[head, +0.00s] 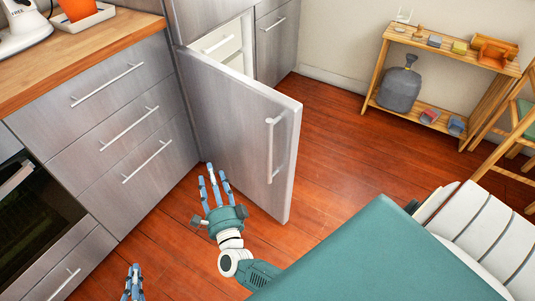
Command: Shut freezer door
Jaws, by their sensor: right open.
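The freezer door (240,140) is a steel front with a long vertical handle (271,150) near its free edge. It stands wide open, swung out over the floor, and a bit of the pale inside (226,44) shows behind its top edge. My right gripper (212,180) is open and empty, low in front of the door's face and left of the handle. I cannot tell whether its fingertips touch the door. My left gripper (133,273) shows only partly at the bottom edge, apart from the door; its opening is unclear.
Steel drawers (118,110) under a wooden counter (85,50) stand left of the door. An oven (28,215) is at the far left. A wooden shelf (455,52) with a grey jug (399,88) stands at the back right. The wooden floor (335,135) right of the door is clear.

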